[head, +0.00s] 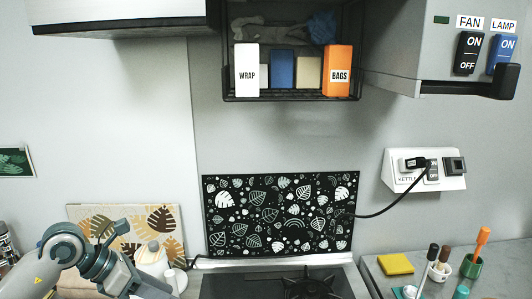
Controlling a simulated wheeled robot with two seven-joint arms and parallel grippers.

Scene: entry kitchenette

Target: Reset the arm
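One of my arms comes in at the lower left of the head view, its grey elbow links in front of a leaf-patterned board. Its gripper is below the picture edge and hidden. My other arm and its gripper do not show at all.
A black hob (270,285) lies at the bottom middle, below a leaf-print panel (280,215). A wire rack (292,90) and a hood (440,45) hang above. A kettle socket (425,169) with a black cord is on the wall. A yellow sponge (395,264) lies at right.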

